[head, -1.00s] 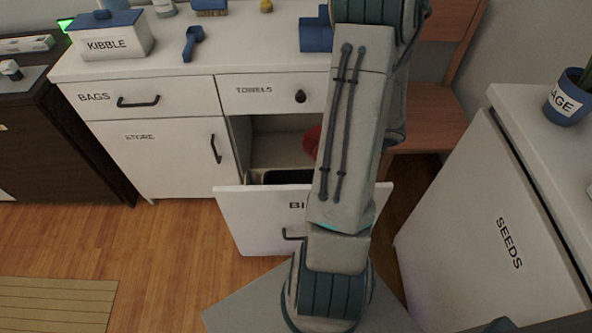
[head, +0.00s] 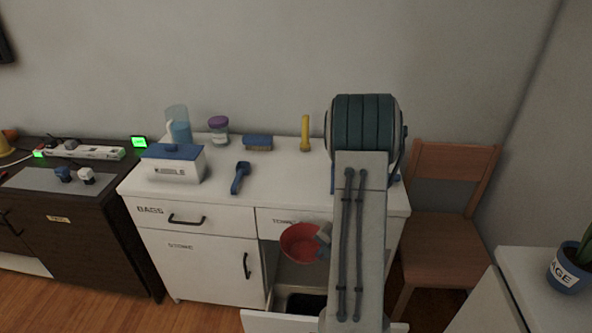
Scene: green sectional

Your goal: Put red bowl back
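The red bowl (head: 299,243) is in the air in front of the towels drawer (head: 275,216), above the open lower drawer, and tilted with its inside partly showing. My gripper (head: 323,238) is at the bowl's right rim and appears shut on it. My arm hides most of the gripper, and the fingertips are not clear. The open lower drawer (head: 283,320) is pulled out below the bowl, with a dark bin (head: 305,303) inside.
The white counter top holds a kibble box (head: 174,165), a blue scoop (head: 240,178), a brush (head: 258,142), a purple-lidded jar (head: 218,130) and a yellow item (head: 305,133). Its front middle is clear. A wooden chair (head: 440,235) stands right of the cabinet.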

